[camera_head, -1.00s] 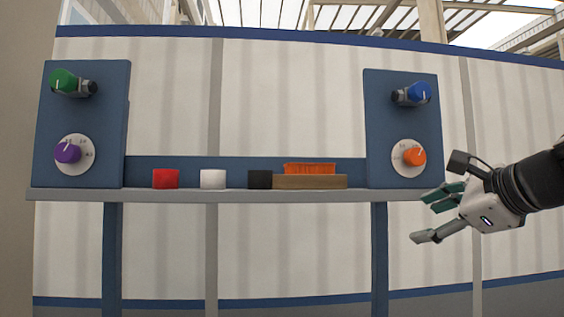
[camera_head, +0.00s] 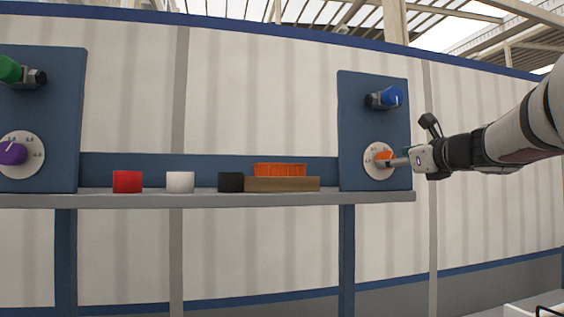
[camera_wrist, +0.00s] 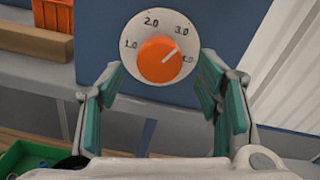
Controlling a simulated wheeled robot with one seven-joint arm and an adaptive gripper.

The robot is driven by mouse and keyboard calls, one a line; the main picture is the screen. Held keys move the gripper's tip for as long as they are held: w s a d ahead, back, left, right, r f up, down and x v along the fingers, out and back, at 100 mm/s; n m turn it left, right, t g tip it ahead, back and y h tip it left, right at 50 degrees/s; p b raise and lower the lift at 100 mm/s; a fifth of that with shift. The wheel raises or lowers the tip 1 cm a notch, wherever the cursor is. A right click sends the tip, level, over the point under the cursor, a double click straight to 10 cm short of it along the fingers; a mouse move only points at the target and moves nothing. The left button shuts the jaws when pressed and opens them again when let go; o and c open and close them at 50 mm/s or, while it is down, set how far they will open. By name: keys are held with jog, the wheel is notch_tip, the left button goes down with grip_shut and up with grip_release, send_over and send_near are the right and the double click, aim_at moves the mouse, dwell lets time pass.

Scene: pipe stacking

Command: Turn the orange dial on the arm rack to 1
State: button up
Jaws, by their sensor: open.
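The orange dial (camera_head: 383,158) sits on a round white scale plate on the lower part of the right blue panel. In the wrist view the orange dial (camera_wrist: 159,60) shows a white pointer line aimed up and right, between 3.0 and a partly hard-to-read mark at the right. The 1.0 mark is at the left of the plate. My gripper (camera_head: 397,162) reaches in from the right at the dial. In the wrist view my gripper (camera_wrist: 165,100) is open, its teal fingers to the left and right below the dial. Whether they touch it I cannot tell.
A blue knob (camera_head: 391,96) is above the orange dial. A purple dial (camera_head: 12,154) is on the left panel.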

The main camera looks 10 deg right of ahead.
jog(key=shift+w+a, duration=0.1)
jog(key=shift+w, duration=1.85)
jog(key=shift+c, duration=0.4)
jog(key=c, duration=1.1)
